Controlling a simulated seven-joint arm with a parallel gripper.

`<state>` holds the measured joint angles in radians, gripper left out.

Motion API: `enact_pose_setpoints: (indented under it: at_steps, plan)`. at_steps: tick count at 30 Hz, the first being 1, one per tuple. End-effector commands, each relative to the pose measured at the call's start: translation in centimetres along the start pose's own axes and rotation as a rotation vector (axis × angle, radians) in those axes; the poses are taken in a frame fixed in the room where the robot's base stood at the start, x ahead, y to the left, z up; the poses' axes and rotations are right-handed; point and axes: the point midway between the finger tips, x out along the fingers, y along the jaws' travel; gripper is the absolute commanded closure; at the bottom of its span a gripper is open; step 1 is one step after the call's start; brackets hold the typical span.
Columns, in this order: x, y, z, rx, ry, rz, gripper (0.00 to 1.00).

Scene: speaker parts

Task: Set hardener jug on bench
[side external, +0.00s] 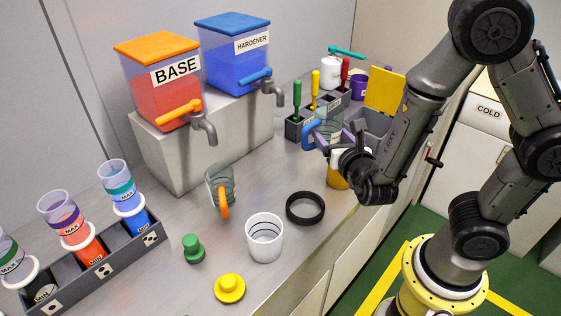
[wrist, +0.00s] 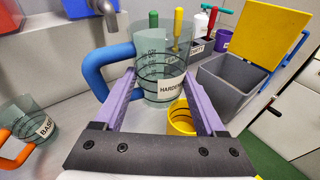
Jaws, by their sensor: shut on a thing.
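The hardener jug (wrist: 165,64) is a clear, grey-tinted cup with a blue handle (wrist: 98,72) and a "HARDENER" label. It sits upright or nearly so between the purple fingers of my gripper (wrist: 158,88), which is shut on it. In the side view, the jug (side external: 329,130) is partly hidden behind my gripper (side external: 336,145) near the bench's right side. The bench (side external: 225,255) is a grey metal top. The jug appears raised above it, though the exact gap cannot be told.
A yellow cup (side external: 338,178) stands just below my gripper. Behind are a tool rack (side external: 308,125) and a grey bin with a raised yellow lid (side external: 385,90). The base jug (side external: 219,180), black ring (side external: 305,207) and white cup (side external: 265,240) stand left. Bare bench lies between the base jug and my gripper.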

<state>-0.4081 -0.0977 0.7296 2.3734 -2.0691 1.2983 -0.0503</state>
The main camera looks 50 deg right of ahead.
Motion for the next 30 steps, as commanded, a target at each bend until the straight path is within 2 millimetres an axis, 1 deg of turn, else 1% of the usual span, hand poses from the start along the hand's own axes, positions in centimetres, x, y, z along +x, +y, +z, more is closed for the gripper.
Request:
enact_pose_setpoints:
  at_steps: [3, 6, 9, 11, 21, 22, 23, 27, 30]
  plan:
    - [-0.2, 1.0, -0.2, 0.0, -0.009, 0.077, 0.93]
    - [-0.2, 1.6, -0.3, 0.002, -0.014, 0.115, 0.93]
    - [0.4, 2.2, -0.6, 0.001, -0.015, 0.126, 0.93]
    - [1.3, 2.6, -0.9, 0.001, -0.015, 0.126, 0.93]
    - [8.4, 6.2, -3.1, 0.001, -0.014, 0.125, 0.93]
    - [8.9, 6.3, -3.6, -0.001, -0.013, 0.125, 0.93]
    - [9.3, 6.5, -4.1, -0.001, -0.012, 0.125, 1.0]
    - [11.2, 7.3, -5.9, 0.0, -0.014, 0.126, 1.0]
    - [12.2, 7.7, -6.9, 0.0, -0.014, 0.127, 1.0]
